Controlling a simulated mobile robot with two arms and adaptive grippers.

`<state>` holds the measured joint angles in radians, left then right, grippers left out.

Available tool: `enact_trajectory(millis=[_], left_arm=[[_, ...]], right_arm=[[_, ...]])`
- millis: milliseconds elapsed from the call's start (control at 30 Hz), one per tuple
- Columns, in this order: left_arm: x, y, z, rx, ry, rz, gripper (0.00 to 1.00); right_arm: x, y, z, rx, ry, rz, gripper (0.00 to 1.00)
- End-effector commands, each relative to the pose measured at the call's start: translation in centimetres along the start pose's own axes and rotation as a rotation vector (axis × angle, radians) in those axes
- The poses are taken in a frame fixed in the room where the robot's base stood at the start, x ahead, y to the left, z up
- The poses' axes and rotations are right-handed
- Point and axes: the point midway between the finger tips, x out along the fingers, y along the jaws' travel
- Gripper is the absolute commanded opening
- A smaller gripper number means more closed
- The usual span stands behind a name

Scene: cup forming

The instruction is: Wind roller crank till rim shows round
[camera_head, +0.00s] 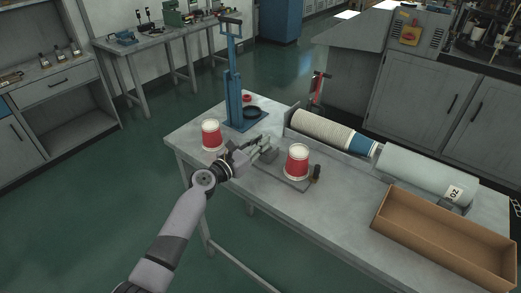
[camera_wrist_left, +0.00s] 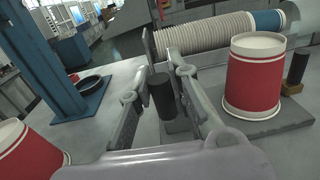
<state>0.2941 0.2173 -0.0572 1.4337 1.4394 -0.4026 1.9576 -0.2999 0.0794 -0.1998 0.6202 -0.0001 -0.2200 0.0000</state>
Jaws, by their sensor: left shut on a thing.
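A red paper cup with a white band around its top (camera_head: 297,162) stands upright on a flat grey plate fixture on the table. It also shows in the wrist view (camera_wrist_left: 254,75), with a pale rim around its top. My left gripper (camera_head: 266,151) is left of this cup. In the wrist view its fingers (camera_wrist_left: 163,108) are shut on a black upright crank handle (camera_wrist_left: 162,92). The crank's lower part is mostly hidden by the gripper. A dark post (camera_head: 316,173) stands on the plate right of the cup. My right gripper is not in view.
Another red cup (camera_head: 212,135) stands left of my gripper. A blue press stand (camera_head: 233,95) is behind it. A long stack of cups (camera_head: 322,128) lies in a trough at the back. A grey cylinder (camera_head: 425,175) and an open cardboard box (camera_head: 445,240) are to the right.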

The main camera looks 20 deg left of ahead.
Motion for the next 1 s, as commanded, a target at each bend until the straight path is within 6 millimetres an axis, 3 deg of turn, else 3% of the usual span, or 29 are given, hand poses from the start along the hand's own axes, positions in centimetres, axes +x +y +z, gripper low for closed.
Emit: enact_trajectory(millis=[33, 500, 1000], left_arm=[[0.1, 0.4, -0.8, 0.006, -0.003, -0.036, 0.0], [0.9, 2.0, -0.7, 0.003, -0.006, -0.472, 0.0], [1.6, 2.5, -0.1, 0.001, -0.003, -0.729, 0.0]], right_arm=[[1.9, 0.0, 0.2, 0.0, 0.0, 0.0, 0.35], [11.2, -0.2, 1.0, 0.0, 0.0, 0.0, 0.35], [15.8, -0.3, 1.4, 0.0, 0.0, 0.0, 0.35]])
